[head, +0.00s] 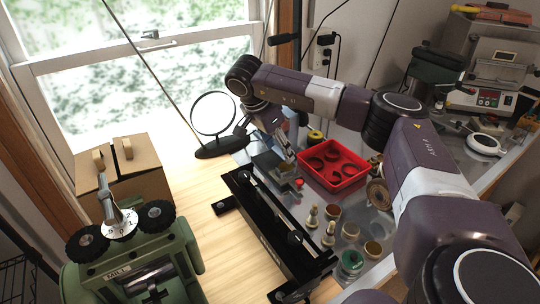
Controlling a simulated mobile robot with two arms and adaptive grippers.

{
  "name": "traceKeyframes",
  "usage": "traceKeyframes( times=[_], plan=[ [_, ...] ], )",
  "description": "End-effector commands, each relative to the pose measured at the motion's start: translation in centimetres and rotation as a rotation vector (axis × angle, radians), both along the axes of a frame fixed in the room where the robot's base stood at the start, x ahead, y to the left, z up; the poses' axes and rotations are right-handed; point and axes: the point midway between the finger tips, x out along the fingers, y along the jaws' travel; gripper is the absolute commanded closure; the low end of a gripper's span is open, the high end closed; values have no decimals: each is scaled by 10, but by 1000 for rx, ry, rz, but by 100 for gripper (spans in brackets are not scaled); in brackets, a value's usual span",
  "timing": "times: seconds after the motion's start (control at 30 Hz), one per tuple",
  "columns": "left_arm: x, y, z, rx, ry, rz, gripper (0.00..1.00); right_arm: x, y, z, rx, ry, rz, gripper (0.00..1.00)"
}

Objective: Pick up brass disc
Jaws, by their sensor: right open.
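Several small brass-coloured pieces stand on the metal worktop; I cannot tell for sure which is the brass disc. A round, flat-topped brass piece (373,249) sits near the front. A brass-brown cylinder (333,212) stands left of it. A larger brown ringed disc (380,194) leans at the red tray's right side. My right gripper (290,168) is open at the left of the red tray, pointing down, apart from these brass pieces. Its fingertips are small and partly mixed with things behind them. My left gripper is not in view.
A red tray (347,186) with dark rings lies mid-worktop. A long black rail fixture (265,232) runs along the left edge. A magnifier (213,115), cardboard box (120,172) and green machine (135,262) stand left. Instruments (492,85) fill the back right. The wooden surface is partly clear.

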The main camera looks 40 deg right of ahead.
Motion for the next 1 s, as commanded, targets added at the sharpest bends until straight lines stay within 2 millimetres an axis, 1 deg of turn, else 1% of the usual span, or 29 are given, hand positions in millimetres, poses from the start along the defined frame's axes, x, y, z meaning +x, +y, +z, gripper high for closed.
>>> traceKeyframes(
  times=[0.03, 0.13, 0.2, 0.33, 0.5, 0.6, 0.7, 0.8, 0.93, 1.0],
  plan=[
    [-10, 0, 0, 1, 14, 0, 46, 0, -1, -1, 0, 1, -2, 45],
    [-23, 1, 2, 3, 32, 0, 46, 0, -5, -8, 0, 2, -2, 45],
    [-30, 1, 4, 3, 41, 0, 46, -1, -8, -16, -1, 4, -3, 45],
    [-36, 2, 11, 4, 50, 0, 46, 1, -13, -28, 0, 4, -2, 45],
    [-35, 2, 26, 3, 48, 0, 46, 4, -23, -50, -1, 6, -2, 45],
    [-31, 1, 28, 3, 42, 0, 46, 5, -27, -64, 0, 3, -1, 45],
    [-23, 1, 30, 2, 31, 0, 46, 5, -30, -71, 0, 2, -1, 45],
    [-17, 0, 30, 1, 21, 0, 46, 5, -30, -73, 0, 0, 0, 45],
    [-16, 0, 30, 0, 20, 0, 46, 5, -30, -73, 0, 0, 0, 45],
    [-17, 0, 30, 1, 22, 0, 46, 5, -30, -72, 0, 0, 0, 53]
  ],
)
